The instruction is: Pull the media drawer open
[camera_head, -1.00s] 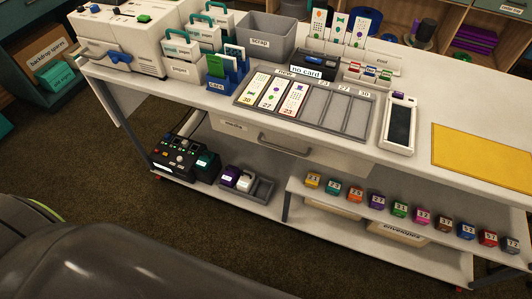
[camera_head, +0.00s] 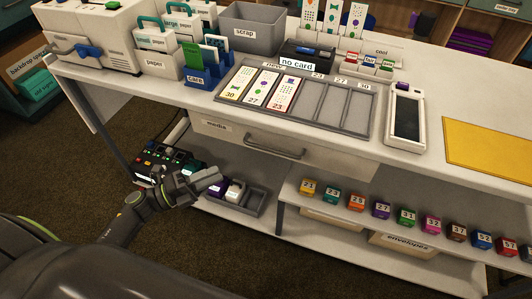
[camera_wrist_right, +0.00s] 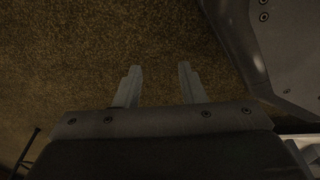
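The media drawer (camera_head: 335,157) is a pale front under the tabletop, with a "media" label at its left and a grey bar handle (camera_head: 275,149) near its middle. It looks shut in the head view. My left gripper (camera_head: 212,181) is below and left of the handle, in front of the lower shelf, apart from the drawer. Its fingers point right; their gap is unclear at this angle. My right gripper (camera_wrist_right: 158,78) shows in the right wrist view with its two fingers apart and nothing between them, over brown carpet. It is not seen in the head view.
A black button box (camera_head: 160,160) and a grey divided tray (camera_head: 254,203) sit on the lower shelf near my left gripper. A raised shelf (camera_head: 330,205) with several numbered blocks stands right. The tabletop holds a card tray (camera_head: 345,127), a scrap bin (camera_head: 262,32) and a handheld device (camera_head: 407,118).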

